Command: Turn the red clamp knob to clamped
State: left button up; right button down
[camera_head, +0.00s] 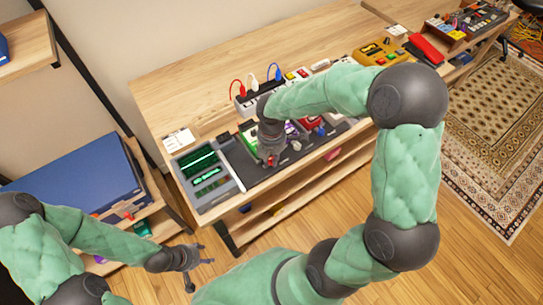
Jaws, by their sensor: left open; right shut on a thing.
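My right gripper (270,158) points down over the dark mat on the bench, its arm reaching in from the right. It is shut on a small red part at its fingertips, which looks like the red clamp knob (272,162). The gripper hides most of the knob, so its turned position cannot be told. A green board (249,132) lies just behind the gripper, partly hidden. My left gripper (195,268) is open and empty, low in front of the bench and over the floor.
A power strip with red, white and blue plugs (262,94) lies behind the mat. A yellow device (380,52) is further right. A blue case (75,185) sits on the left shelf.

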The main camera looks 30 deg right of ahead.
jog(key=shift+m, duration=0.3)
jog(key=m+p, duration=0.1)
jog(key=m, duration=0.2)
jog(key=shift+m, duration=0.4)
jog(key=m, duration=0.4)
jog(key=shift+m, duration=0.3)
jog(key=m, duration=0.8)
jog(key=shift+m, duration=0.6)
jog(key=c, duration=1.1)
grip_release()
jog(key=shift+o, duration=0.2)
